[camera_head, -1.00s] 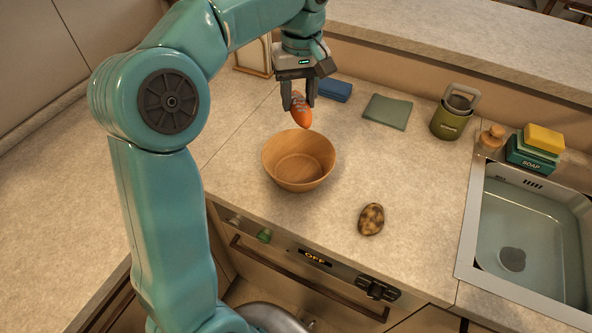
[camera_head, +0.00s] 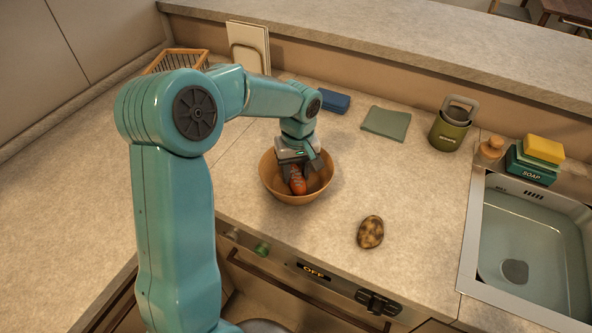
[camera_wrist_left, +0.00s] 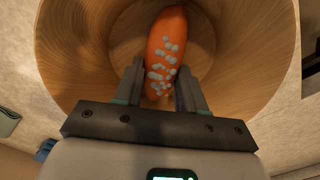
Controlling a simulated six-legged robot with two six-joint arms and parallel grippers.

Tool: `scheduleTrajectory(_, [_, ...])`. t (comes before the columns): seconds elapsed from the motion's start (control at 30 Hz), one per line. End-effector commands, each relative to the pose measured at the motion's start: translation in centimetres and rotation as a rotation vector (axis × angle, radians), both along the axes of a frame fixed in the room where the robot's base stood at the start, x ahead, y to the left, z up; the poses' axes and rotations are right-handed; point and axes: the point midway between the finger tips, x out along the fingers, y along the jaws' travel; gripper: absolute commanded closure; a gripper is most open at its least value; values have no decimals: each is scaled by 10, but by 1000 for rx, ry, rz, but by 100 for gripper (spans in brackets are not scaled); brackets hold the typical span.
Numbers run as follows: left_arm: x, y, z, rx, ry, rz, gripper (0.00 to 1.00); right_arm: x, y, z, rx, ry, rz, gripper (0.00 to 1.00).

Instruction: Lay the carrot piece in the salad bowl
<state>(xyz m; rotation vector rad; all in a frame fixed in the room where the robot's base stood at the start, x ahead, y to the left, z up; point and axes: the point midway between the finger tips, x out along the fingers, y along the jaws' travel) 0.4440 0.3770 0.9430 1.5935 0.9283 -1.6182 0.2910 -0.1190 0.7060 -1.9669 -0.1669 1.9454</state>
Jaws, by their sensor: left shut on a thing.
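The carrot piece (camera_head: 298,182) is orange, with pale dots that show in the left wrist view (camera_wrist_left: 166,50). My left gripper (camera_head: 297,180) is shut on it and holds it down inside the salad bowl. The salad bowl (camera_head: 278,188) is a round wooden bowl on the counter, and its inner wall surrounds the carrot in the left wrist view (camera_wrist_left: 75,45). I cannot tell whether the carrot touches the bowl's bottom. My right gripper is in neither view.
A brown mottled potato (camera_head: 371,232) lies right of the bowl. A green cloth (camera_head: 386,123), a blue folded cloth (camera_head: 334,102) and a green canister (camera_head: 449,130) stand behind. The sink (camera_head: 525,240) is at the right.

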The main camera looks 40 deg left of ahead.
Motion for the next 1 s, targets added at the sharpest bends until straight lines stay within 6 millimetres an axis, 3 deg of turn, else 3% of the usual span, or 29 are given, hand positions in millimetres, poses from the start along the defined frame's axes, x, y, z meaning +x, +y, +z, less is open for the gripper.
scheduleTrajectory(0.33, [0,0,-5,1,-1,0,92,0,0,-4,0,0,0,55])
scheduleTrajectory(0.37, [0,0,-4,0,0,0,57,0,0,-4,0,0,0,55])
scheduleTrajectory(0.43, [0,0,-3,0,0,0,35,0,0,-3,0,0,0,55])
scheduleTrajectory(0.77, [0,0,0,1,-1,0,35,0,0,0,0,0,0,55])
scheduleTrajectory(0.87, [1,0,10,1,-4,0,35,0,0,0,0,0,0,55])
scheduleTrajectory(1.0, [2,0,40,3,-7,0,35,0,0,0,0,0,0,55])
